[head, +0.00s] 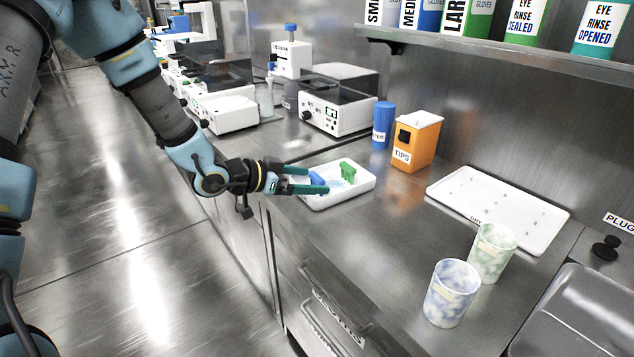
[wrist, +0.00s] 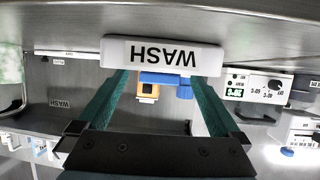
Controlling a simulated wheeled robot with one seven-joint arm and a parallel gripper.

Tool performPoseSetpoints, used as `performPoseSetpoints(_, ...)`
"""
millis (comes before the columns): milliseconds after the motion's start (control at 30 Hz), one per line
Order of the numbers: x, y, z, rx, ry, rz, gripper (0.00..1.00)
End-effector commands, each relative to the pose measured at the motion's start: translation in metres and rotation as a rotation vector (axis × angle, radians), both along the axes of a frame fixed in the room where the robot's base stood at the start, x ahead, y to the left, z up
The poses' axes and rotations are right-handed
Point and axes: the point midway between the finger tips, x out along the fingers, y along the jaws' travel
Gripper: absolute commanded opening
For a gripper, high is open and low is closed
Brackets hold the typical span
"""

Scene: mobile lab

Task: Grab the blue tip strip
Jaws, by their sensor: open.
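The blue tip strip (head: 316,178) lies in the left part of a white tray (head: 335,201). In the wrist view, which is upside down, the blue strip (wrist: 165,78) shows past the tray's wall (wrist: 115,55), marked WASH. A green tip strip (head: 347,171) stands to its right in the tray. My gripper (head: 318,180) is open, with teal fingers reaching over the tray's left edge, one on each side of the blue strip. In the wrist view the fingers (wrist: 160,76) also flank it. I cannot tell whether they touch it.
An orange TIPS box (head: 416,148) and a blue cylinder (head: 383,125) stand behind the tray. A white drying tray (head: 500,210) lies to the right. Two mottled cups (head: 452,293) stand near the front right. The counter between tray and cups is clear.

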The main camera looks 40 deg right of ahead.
Motion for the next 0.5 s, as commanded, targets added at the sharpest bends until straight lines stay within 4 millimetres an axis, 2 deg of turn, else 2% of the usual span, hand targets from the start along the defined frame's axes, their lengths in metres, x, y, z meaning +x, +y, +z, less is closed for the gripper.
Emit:
performPoseSetpoints(33,-0.004,-0.008,0.001,0.000,0.000,-0.004,1.00)
performPoseSetpoints(200,-0.005,-0.023,-0.008,0.001,-0.001,-0.001,1.00)
performPoseSetpoints(467,-0.005,-0.025,-0.009,0.001,-0.001,0.001,1.00)
performPoseSetpoints(500,-0.005,-0.025,-0.009,0.001,-0.001,0.001,0.95)
